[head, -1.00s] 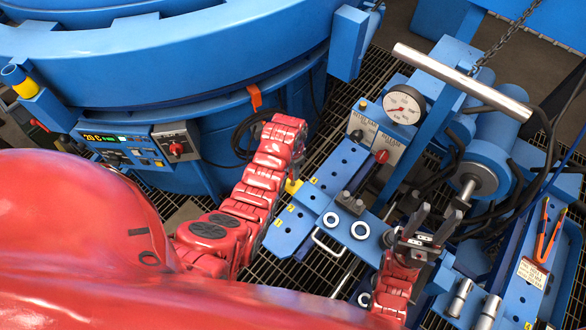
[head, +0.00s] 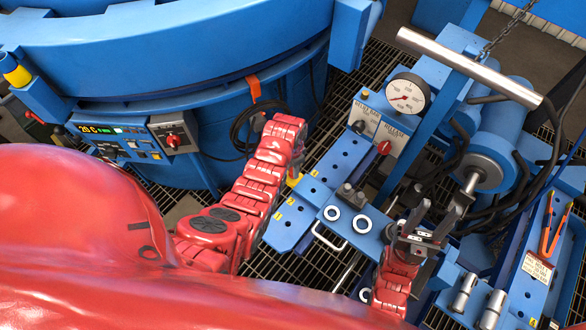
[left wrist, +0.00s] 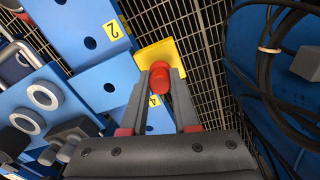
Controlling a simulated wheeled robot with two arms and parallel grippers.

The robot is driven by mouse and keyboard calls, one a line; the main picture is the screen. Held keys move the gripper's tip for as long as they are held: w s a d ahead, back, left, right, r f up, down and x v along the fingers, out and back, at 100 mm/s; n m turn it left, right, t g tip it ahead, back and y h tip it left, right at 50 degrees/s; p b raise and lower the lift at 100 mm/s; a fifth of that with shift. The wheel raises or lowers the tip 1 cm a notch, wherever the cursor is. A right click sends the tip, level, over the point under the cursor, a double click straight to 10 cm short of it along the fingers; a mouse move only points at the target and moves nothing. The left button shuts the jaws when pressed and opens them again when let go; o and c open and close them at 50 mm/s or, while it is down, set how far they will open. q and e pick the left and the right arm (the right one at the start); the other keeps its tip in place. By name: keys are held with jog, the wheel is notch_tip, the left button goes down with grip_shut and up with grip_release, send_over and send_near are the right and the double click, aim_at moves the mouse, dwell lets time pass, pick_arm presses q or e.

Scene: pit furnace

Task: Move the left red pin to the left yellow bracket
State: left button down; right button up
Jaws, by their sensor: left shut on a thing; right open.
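In the left wrist view, my left gripper (left wrist: 159,92) is shut on a red pin (left wrist: 160,80) with a round head. The pin overlaps the yellow bracket (left wrist: 154,52) at the edge of the blue plate; I cannot tell whether it sits in the bracket or is above it. In the head view, a small part of the yellow bracket (head: 294,181) shows beside my left forearm. That arm hides the left gripper and the pin there. My right gripper (head: 437,208) is open and empty, in front of the blue press.
The blue perforated plate (head: 337,172) carries number labels and two light rings (head: 361,223). A pressure gauge (head: 407,94) and control box stand behind it. The large blue furnace (head: 200,60) fills the upper left. Black cables (left wrist: 262,60) hang right of the left gripper.

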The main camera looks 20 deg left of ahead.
pick_arm(q)
jog(key=c, duration=0.6)
grip_release()
jog(key=r+b, duration=0.1)
jog(key=r, duration=0.7)
jog(key=shift+w, duration=0.2)
notch_tip(320, 180, up, 9)
jog(key=p, duration=0.8)
jog(key=shift+a+r, duration=0.15)
jog(key=shift+r, duration=0.05)
